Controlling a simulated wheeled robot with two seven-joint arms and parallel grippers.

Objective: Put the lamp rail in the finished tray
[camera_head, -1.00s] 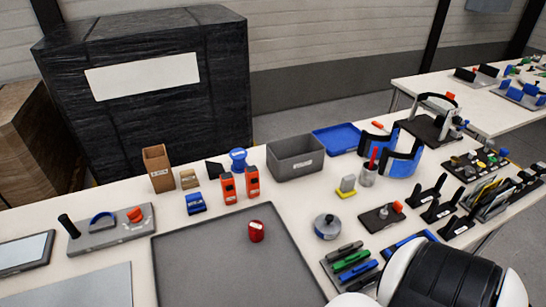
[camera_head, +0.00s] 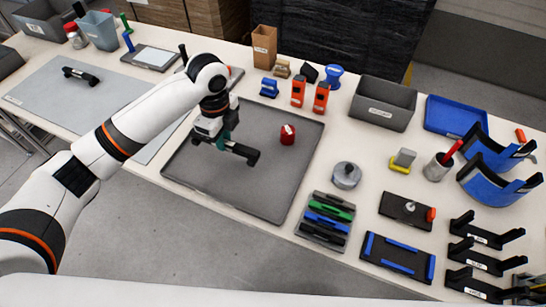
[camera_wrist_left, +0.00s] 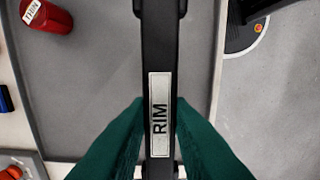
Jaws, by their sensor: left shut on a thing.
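My left gripper (camera_head: 216,138) is shut on a black bar (camera_head: 240,151) over the large dark grey tray (camera_head: 265,207). In the left wrist view the green fingers (camera_wrist_left: 160,130) press both sides of the bar (camera_wrist_left: 160,40), whose white label reads "RIM". The bar's height above the tray floor is hard to tell. A second black bar (camera_head: 80,75) lies on the light grey mat at the left. I cannot read a tray label saying finished; a blue tray (camera_head: 455,116) stands at the back right. My right gripper is not in view.
A red can (camera_head: 287,135) stands in the dark grey tray near the held bar. A grey labelled bin (camera_head: 383,103) and orange pieces (camera_head: 298,92) stand behind. A rack of coloured pieces (camera_head: 326,222) and a round metal pot (camera_head: 346,175) are to the right. The light mat (camera_head: 60,105) has free room.

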